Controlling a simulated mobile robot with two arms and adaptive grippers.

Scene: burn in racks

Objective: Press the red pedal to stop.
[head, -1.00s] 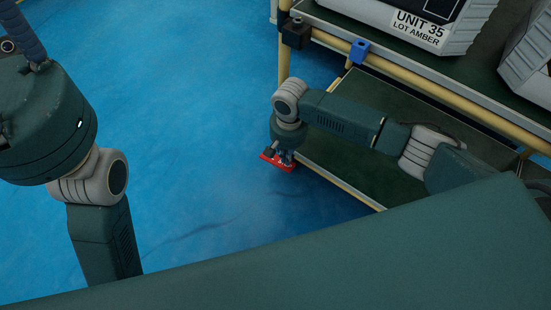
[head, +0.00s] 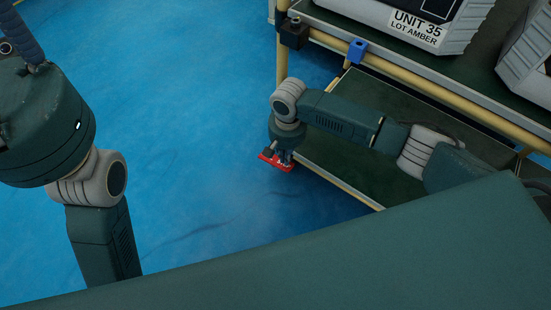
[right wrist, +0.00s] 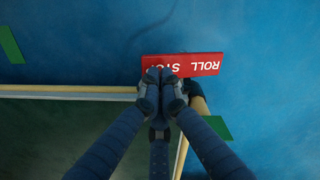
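The red pedal (head: 267,156) sits low by the floor at the corner of the rack. In the right wrist view the red pedal (right wrist: 205,64) shows white upside-down lettering, "ROLL STOP". My right gripper (head: 284,160) points down over the pedal in the head view. In the right wrist view my right gripper (right wrist: 164,80) has its fingertips together with nothing between them, overlapping the pedal's near edge and part of the lettering. I cannot tell whether they touch it. Only part of my left gripper (head: 24,38) shows at the top left edge; its fingertips are out of frame.
The rack has a dark green lower shelf (head: 360,105) and cream posts beside my right arm. Grey units, one labelled UNIT 35 (head: 418,27), stand on the upper shelf. A blue block (head: 357,50) sits on the rack's rail. The blue floor (head: 200,130) left of the pedal is clear.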

